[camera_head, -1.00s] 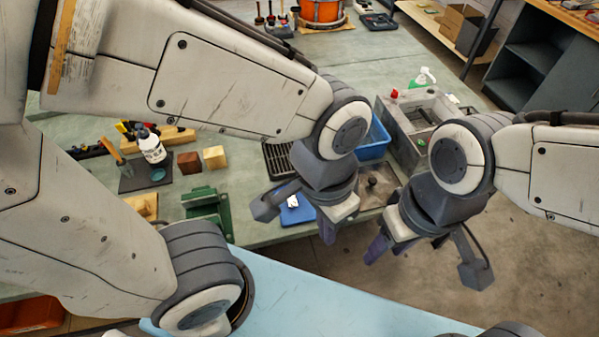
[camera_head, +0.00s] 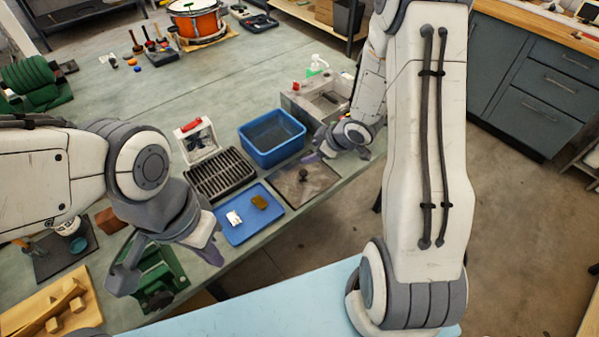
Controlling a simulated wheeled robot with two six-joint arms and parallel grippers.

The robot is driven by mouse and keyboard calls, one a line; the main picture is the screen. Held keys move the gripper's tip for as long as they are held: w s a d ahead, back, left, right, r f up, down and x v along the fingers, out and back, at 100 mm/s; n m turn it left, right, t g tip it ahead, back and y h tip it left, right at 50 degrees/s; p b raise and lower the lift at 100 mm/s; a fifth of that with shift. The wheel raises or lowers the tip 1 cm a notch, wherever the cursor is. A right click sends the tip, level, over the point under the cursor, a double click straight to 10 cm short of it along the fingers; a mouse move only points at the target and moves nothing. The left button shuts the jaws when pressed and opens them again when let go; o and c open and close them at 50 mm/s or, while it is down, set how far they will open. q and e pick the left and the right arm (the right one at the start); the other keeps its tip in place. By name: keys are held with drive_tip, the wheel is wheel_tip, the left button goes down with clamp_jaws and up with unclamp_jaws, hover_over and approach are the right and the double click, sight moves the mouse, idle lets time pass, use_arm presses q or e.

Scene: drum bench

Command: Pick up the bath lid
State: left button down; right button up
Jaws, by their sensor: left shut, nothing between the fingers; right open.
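The bath lid (camera_head: 304,188) looks like a flat grey-brown plate with a black knob (camera_head: 304,174) in its middle. It lies on the bench near the front edge, right of the blue tray. The metal bath (camera_head: 318,98) stands behind it. My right gripper (camera_head: 317,150) is open just behind the lid, near its far edge; its fingers are partly hidden, and I cannot tell whether it touches the lid. The knob stands clear of the fingers. My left gripper (camera_head: 211,254) is shut and empty, left of the blue tray, above the bench's front edge.
A blue tray (camera_head: 232,233) holds a white piece and a brown sponge-like piece. A blue bin (camera_head: 272,138), a black rack (camera_head: 220,174) and a red-topped white device (camera_head: 197,141) stand behind. A green fixture (camera_head: 160,282) is under my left arm. The bench's back middle is clear.

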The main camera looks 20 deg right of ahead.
sight(306, 172)
drive_tip(key=s+d+f+y, duration=0.1)
drive_tip(key=s+d+f+t+y, duration=0.1)
drive_tip(key=f, duration=0.1)
drive_tip(key=s+d+f+y, duration=0.1)
drive_tip(key=shift+d+f, duration=0.2)
drive_tip(key=shift+f, duration=0.2)
drive_tip(key=s, duration=0.1)
drive_tip(key=t+y, duration=0.1)
drive_tip(key=s+y, duration=0.1)
drive_tip(key=shift+s+d+f+m+t, duration=0.2)
drive_tip(key=shift+s+f+m+t, duration=0.1)
drive_tip(key=shift+s+t, duration=0.1)
drive_tip(key=shift+s+a+t+y, duration=0.15)
drive_tip(key=shift+a+t+y, duration=0.15)
drive_tip(key=shift+y, duration=0.4)
drive_tip(key=p+x, duration=0.1)
drive_tip(key=x, duration=0.3)
drive_tip(key=p+x, duration=0.2)
drive_tip(key=x, duration=0.3)
drive_tip(key=shift+a+p, duration=0.1)
drive_tip(key=shift+p, duration=0.2)
drive_tip(key=shift+a+f, duration=0.1)
drive_tip(key=shift+f, duration=0.1)
clamp_jaws()
